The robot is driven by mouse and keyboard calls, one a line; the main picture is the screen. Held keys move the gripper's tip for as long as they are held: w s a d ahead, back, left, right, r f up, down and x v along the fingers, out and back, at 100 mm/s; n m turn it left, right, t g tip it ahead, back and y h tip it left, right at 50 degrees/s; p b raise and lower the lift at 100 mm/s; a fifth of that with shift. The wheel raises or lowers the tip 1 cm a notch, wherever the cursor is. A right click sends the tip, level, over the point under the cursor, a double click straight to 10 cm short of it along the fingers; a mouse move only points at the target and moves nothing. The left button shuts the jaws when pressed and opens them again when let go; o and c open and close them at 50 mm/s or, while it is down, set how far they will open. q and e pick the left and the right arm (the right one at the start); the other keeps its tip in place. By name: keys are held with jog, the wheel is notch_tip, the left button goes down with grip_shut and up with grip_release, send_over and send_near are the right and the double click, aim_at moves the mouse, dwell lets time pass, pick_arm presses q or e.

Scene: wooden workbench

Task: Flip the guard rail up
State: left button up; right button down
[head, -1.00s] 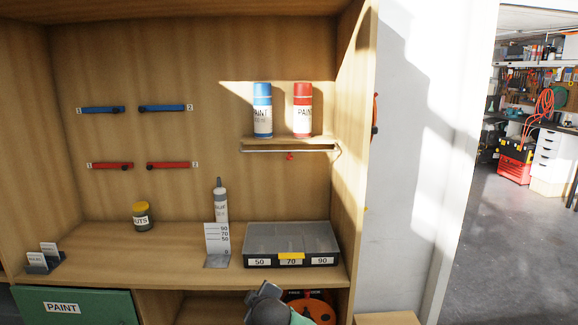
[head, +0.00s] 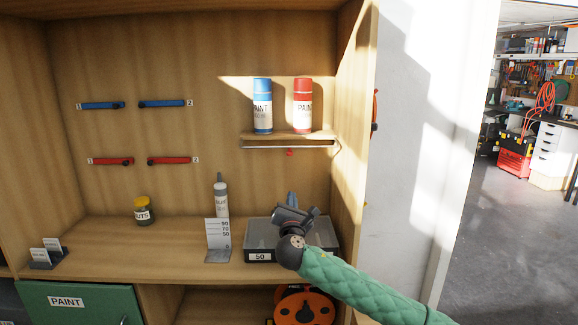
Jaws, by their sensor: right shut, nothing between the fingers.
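The guard rail (head: 270,147) is a thin metal bar along the front of the small wall shelf (head: 262,138). It lies low, just below the shelf board, and its right end meets a bracket near the side wall. A small red piece (head: 290,152) hangs below it. My right gripper (head: 291,199) points upward in front of the divided tray, well below the rail and not touching it. It is shut and empty. My left gripper is not in view.
A blue paint can (head: 262,105) and a red paint can (head: 303,105) stand on the shelf. The dark divided tray (head: 262,240) is partly hidden by my right gripper. A white bottle (head: 221,196) and a scale card (head: 218,236) stand left of it.

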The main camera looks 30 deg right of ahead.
aim_at(290, 151)
jog(key=shift+a+r+n+t, duration=0.1)
jog(key=shift+r+n, duration=0.05)
jog(key=shift+n, duration=0.85)
jog(key=shift+a+r+n+t, duration=0.1)
jog(key=shift+n, duration=0.9)
jog(key=shift+a+r+n+t, duration=0.1)
jog(key=shift+r+n, duration=0.05)
jog(key=shift+n, duration=0.85)
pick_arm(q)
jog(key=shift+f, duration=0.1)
pick_arm(e)
jog(key=shift+w, duration=0.1)
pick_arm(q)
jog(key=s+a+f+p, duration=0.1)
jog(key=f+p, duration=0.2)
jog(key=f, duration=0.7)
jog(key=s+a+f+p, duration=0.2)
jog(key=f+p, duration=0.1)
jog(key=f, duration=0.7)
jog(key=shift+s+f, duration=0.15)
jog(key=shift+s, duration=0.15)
pick_arm(e)
jog(key=w+d+r, duration=0.5)
jog(key=w+r, duration=0.2)
jog(key=shift+w, duration=0.3)
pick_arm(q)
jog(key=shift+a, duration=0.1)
pick_arm(e)
jog(key=shift+r, duration=0.15)
